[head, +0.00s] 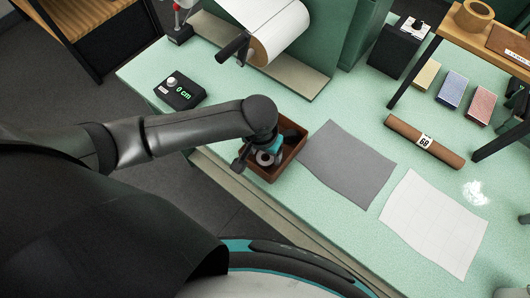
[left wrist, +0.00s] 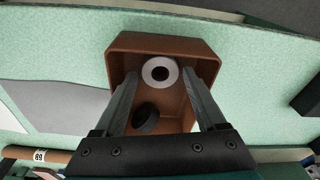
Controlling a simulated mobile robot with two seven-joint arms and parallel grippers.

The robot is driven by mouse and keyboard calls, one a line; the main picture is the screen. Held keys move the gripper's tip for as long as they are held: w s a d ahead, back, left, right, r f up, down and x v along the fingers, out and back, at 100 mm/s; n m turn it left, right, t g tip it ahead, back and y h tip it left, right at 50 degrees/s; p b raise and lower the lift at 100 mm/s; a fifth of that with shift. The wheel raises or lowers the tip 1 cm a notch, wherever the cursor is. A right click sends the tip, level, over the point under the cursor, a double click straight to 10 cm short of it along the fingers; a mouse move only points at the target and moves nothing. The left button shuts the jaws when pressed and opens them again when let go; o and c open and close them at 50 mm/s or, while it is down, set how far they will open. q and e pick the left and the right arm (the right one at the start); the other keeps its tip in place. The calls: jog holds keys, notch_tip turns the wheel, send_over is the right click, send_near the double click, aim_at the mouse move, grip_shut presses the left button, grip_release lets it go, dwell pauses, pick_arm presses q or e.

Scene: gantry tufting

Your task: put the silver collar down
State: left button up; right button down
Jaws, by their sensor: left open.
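The silver collar (left wrist: 160,72) is a pale ring with a dark hole. It is in the brown open box (left wrist: 135,42), near one wall in the left wrist view. In the head view the collar (head: 265,158) shows partly below my left gripper (head: 262,156), inside the box (head: 291,160). My left gripper is open, and its fingers (left wrist: 160,78) reach into the box on either side of the collar, with gaps visible. A black ring (left wrist: 146,117) lies in the same box. My right gripper is not in view.
The box stands at the table's front edge. A grey sheet (head: 347,165) and a white sheet (head: 435,222) lie to its right. A brown roll (head: 424,142) and a green machine with a white roll (head: 272,28) are behind.

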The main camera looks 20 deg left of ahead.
aim_at(263, 163)
pick_arm(q)
notch_tip(263, 163, up, 11)
jog(key=s+p, duration=0.1)
jog(key=p, duration=0.1)
jog(key=shift+s, duration=0.15)
dwell(0.4)
jog(key=s+d+m+t+h, duration=0.1)
jog(key=s+d+h, duration=0.1)
jog(key=s+d, duration=0.15)
jog(key=s+a+n+t+y, duration=0.1)
jog(key=s+a+y, duration=0.1)
jog(key=s+a, duration=0.65)
notch_tip(263, 163, down, 32)
jog(key=g+b, duration=0.1)
jog(key=b, duration=0.8)
jog(key=s+a+f+b, duration=0.1)
jog(key=s+f+b, duration=0.2)
jog(key=s+f, duration=0.4)
jog(key=s+a+f+g+b, duration=0.1)
jog(key=s+f+b, duration=0.3)
jog(key=f, duration=0.9)
jog(key=s+a, duration=0.1)
jog(key=s, duration=0.2)
jog(key=shift+s+a+f+m, duration=0.15)
jog(key=shift+s+a+m, duration=0.05)
jog(key=shift+m, duration=0.1)
